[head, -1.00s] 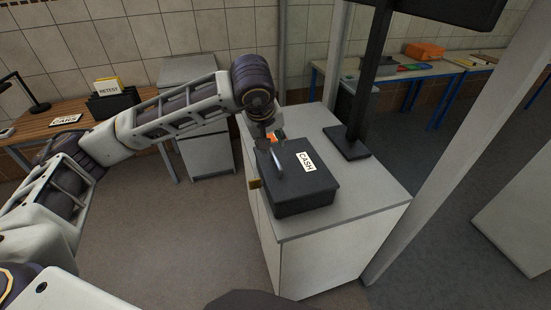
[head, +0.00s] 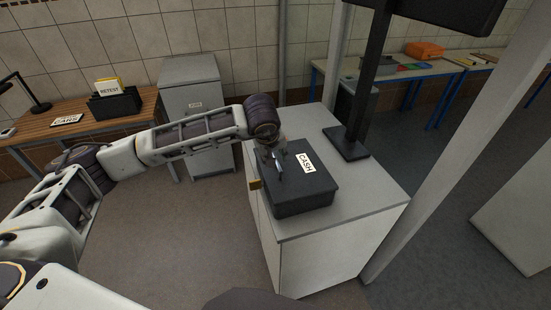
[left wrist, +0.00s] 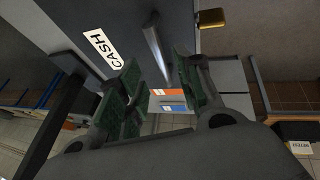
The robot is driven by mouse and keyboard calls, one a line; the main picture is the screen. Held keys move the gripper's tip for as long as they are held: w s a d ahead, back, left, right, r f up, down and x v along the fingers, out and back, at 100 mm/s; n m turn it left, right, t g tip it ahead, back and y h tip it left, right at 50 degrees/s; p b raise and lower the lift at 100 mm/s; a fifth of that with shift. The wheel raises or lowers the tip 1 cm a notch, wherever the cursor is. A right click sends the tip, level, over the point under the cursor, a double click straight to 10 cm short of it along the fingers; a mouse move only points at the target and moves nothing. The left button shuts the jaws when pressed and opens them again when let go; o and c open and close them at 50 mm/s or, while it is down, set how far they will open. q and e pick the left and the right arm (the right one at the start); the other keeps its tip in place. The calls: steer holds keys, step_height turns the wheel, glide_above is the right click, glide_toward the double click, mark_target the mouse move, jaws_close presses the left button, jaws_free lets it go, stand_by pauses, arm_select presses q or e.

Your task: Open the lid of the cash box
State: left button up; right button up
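The dark cash box (head: 304,200) stands on the grey-topped cabinet, its lid shut with a white CASH label (head: 306,163). The label also shows in the left wrist view (left wrist: 103,47). A silver bar handle (left wrist: 155,48) lies on the lid; in the head view (head: 279,168) my gripper partly hides it. My left gripper (head: 276,157) is low over the lid at the handle. In the left wrist view its green-padded fingers (left wrist: 158,62) are apart, one on each side of the bar, with gaps showing. My right gripper is in neither view.
A brass piece (head: 255,184) juts from the box's left side. A black stand (head: 350,140) with a screen rises behind the box. An orange and blue item (left wrist: 171,98) lies beyond the fingers. The cabinet top (head: 375,200) is clear at right.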

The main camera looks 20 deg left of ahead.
arm_select(q)
steer(key=shift+p+x, duration=0.4)
steer(key=shift+x, duration=1.9)
steer(key=shift+c, duration=0.4)
jaws_close()
